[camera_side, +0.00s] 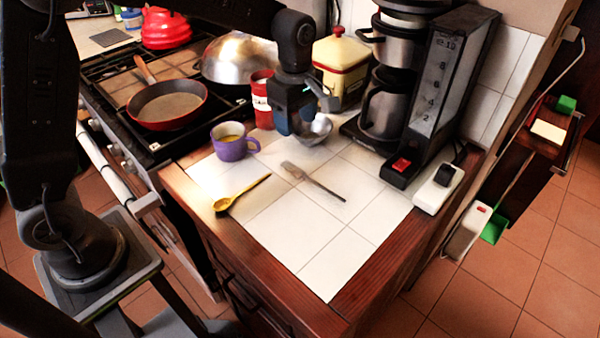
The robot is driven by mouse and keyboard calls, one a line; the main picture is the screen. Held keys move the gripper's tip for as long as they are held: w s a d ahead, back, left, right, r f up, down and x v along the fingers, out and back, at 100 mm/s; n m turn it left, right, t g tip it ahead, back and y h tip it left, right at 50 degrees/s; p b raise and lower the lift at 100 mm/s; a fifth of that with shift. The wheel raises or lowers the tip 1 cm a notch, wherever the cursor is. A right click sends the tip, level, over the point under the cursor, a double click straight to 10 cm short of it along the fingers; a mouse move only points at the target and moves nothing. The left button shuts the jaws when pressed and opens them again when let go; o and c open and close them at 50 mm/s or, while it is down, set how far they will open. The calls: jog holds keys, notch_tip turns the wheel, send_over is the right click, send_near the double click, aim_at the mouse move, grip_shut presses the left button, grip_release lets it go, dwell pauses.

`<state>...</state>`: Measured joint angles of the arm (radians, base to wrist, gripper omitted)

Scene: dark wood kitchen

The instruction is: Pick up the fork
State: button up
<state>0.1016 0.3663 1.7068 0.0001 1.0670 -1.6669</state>
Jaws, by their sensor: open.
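A grey fork (314,182) lies flat on the white tiled counter, near the middle, slanting from upper left to lower right. My gripper (302,118) is open and hangs above the counter, behind the fork and apart from it. A shiny metal bowl (318,132) is partly hidden behind my gripper; I cannot tell whether they touch.
A yellow spoon (240,195) lies left of the fork, and a purple mug (233,141) stands behind the spoon. A red can (262,100), a yellow-red canister (341,65) and a coffee maker (440,100) line the back. The front tiles are clear.

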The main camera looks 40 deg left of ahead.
send_over(296, 171)
jog(key=f, duration=0.8)
jog(key=shift+s+d+f, duration=0.2)
jog(key=shift+d, duration=0.1)
jog(key=shift+w+a+f, duration=0.15)
jog(key=shift+f, duration=1.15)
jog(key=shift+w+a+f, duration=0.1)
jog(key=shift+a+f, duration=0.05)
jog(key=shift+f, duration=1.15)
jog(key=shift+f, duration=0.15)
jog(key=shift+c, duration=0.3)
grip_shut()
